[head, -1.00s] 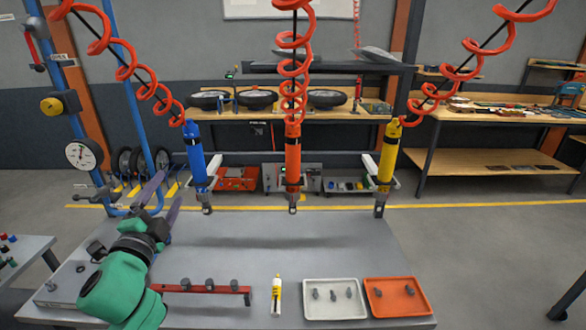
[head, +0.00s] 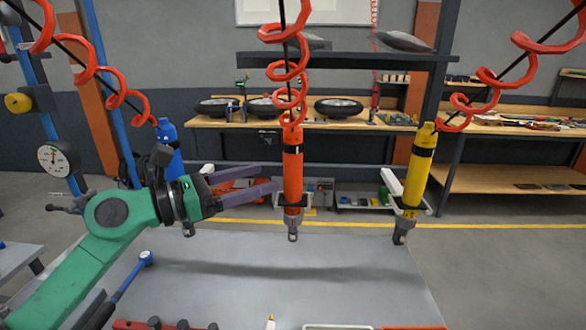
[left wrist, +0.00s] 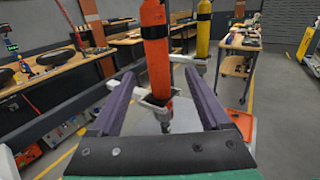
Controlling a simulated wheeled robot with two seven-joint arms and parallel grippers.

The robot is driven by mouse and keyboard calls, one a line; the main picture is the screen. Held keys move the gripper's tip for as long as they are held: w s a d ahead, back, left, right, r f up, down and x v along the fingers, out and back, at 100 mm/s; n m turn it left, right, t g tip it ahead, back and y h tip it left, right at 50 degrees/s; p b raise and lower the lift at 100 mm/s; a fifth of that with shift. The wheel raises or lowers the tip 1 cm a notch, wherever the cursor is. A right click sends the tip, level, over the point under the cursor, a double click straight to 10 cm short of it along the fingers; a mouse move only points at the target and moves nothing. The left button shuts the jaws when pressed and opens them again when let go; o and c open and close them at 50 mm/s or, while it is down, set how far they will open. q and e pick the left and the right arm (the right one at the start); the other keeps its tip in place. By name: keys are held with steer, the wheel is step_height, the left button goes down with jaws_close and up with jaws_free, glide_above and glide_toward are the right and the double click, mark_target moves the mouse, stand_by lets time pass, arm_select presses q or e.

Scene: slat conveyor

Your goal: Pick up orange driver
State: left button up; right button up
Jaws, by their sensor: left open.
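The orange driver (head: 292,175) hangs upright from a red coiled hose at the middle of the head view, above the grey table. It also shows in the left wrist view (left wrist: 156,55), in line with the space between my fingers. My left gripper (head: 275,190) is open, its two purple fingers pointing right toward the driver's lower body. In the left wrist view my fingers (left wrist: 160,90) lie on either side of the driver; I cannot tell whether they touch it. My right gripper is not in view.
A blue driver (head: 168,145) hangs behind my left arm, partly hidden. A yellow driver (head: 418,170) hangs to the right. The grey table (head: 300,280) below is mostly clear. A blue-handled tool (head: 132,275) shows at the left, with a red rack (head: 135,324) along the front.

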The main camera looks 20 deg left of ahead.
mark_target(285, 172)
arm_select(q)
steer(key=p+x, duration=0.1)
steer(key=x, duration=0.1)
steer(key=p+x, duration=0.3)
steer(key=x, duration=0.1)
steer(key=shift+w+a+r+p, duration=0.1)
steer(key=shift+a+r+p, duration=0.05)
steer(key=shift+r+p, duration=0.2)
steer(key=shift+w+d+f+p, duration=0.4)
steer(key=shift+w+d+p, duration=0.1)
steer(key=shift+w+d, duration=0.25)
steer(key=shift+w+d+f, duration=0.1)
steer(key=shift+w+f, duration=0.05)
steer(key=shift+f, duration=0.05)
steer(key=c, duration=0.8)
jaws_close()
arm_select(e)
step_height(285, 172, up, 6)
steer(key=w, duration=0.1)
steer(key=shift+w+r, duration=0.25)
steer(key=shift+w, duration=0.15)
